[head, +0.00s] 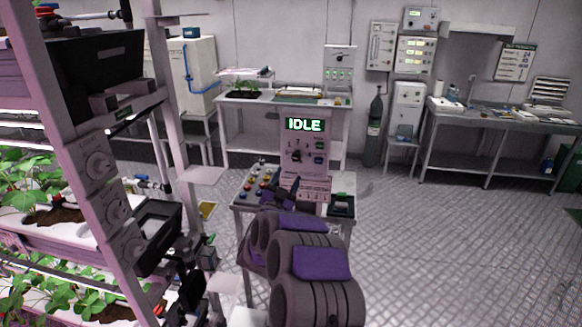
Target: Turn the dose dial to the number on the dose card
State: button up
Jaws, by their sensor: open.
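The control panel (304,160) stands upright on a small table (342,213) in the middle of the head view. Its green display (304,125) reads IDLE. Small knobs and markings show on the panel face, with a dark knob (319,158) at its right. I cannot tell for certain which knob is the dose dial. A pale printed card (312,188) is at the panel's foot; its text is too small to read, and I cannot tell if it is the dose card. My gripper (287,188) is open, in front of the panel's lower part, with no dial visibly between its fingers. My arm hides part of the table.
A plant rack (95,165) with knobs on its post stands close on the left. Colored buttons (262,182) are on the table's left, a dark box (341,203) on its right. Benches (500,115) line the back wall. The floor (440,240) at right is clear.

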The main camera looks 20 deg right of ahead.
jog(key=v, duration=0.8)
jog(key=shift+p, duration=0.45)
jog(key=shift+a+f, duration=0.1)
jog(key=w+a+r+n+y, duration=0.2)
jog(key=a+n+y, duration=0.4)
jog(key=a+y, duration=0.6)
jog(key=s+a+n+g+y, duration=0.45)
jog(key=s+a, duration=0.25)
jog(key=s, duration=0.2)
jog(key=s+d+n+g, duration=0.1)
jog(key=s+g, duration=0.3)
jog(key=s, duration=1)
jog(key=s+d+f+n+g+h, duration=0.1)
jog(key=s+d+g, duration=0.2)
jog(key=s, duration=1.2)
jog(key=s+d+f+n+g, duration=0.1)
jog(key=s+d+g, duration=0.2)
jog(key=s, duration=1.1)
jog(key=g, duration=0.3)
jog(key=shift+s, duration=0.3)
